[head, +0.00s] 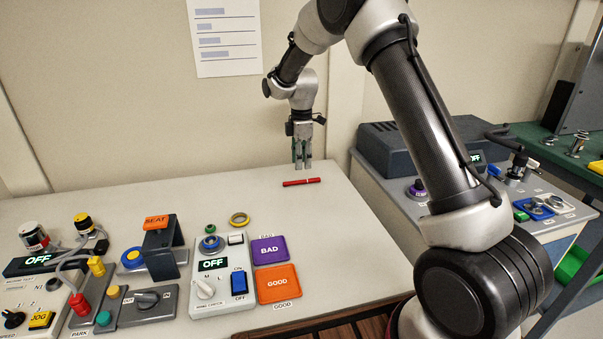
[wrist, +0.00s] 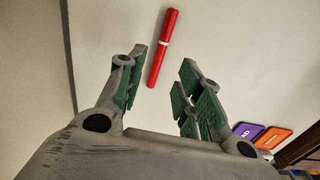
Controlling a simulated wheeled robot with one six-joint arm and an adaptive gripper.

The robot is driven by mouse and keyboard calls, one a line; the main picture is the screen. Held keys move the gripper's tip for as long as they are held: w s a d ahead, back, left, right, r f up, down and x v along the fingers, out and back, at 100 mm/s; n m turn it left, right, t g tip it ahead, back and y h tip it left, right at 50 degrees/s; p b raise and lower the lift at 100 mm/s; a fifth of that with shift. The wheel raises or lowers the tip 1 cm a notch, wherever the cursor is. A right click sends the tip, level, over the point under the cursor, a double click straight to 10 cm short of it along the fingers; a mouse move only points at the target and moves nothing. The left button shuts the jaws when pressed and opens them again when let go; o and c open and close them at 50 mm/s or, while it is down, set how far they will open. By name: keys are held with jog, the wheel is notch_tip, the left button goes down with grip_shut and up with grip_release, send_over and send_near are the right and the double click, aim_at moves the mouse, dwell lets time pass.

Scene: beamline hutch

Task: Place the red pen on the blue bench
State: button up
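The red pen (head: 301,182) lies flat on the white bench top, toward its back right. In the wrist view the pen (wrist: 163,48) has a pale band near its middle and lies ahead of the fingertips, between their lines. My gripper (head: 302,162) points down just above and behind the pen in the head view. In the wrist view its green-padded fingers (wrist: 162,82) are apart with nothing between them. The bench on the right has a pale top (head: 392,190) and a blue lower edge at its side; I cannot tell if it is the blue bench.
The white bench (head: 330,230) holds an orange GOOD tray (head: 277,284), a purple BAD tray (head: 269,250), a panel with switches (head: 215,285) and an orange-topped SEAT stand (head: 160,250). The right bench carries a dark box (head: 385,150) and knobs. A green bench (head: 560,150) stands farther right.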

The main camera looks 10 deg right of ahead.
notch_tip(320, 180, up, 5)
jog(key=shift+r, duration=0.2)
jog(key=s+d+r+m+t, duration=0.1)
jog(key=s+d+r+m, duration=0.35)
jog(key=s+r, duration=0.4)
jog(key=s+d+r+m+t, duration=0.1)
jog(key=s+d+r+m, duration=0.35)
jog(key=s+r, duration=0.45)
jog(key=s+d+f+m+t, duration=0.1)
jog(key=s+d+m, duration=0.2)
jog(key=s, duration=0.8)
jog(key=s+d+f+m+t, duration=0.1)
jog(key=s+m, duration=0.4)
jog(key=s, duration=0.7)
jog(key=shift+s+d+f+m, duration=0.3)
jog(key=shift+d+f+m, duration=0.15)
jog(key=shift+d, duration=0.5)
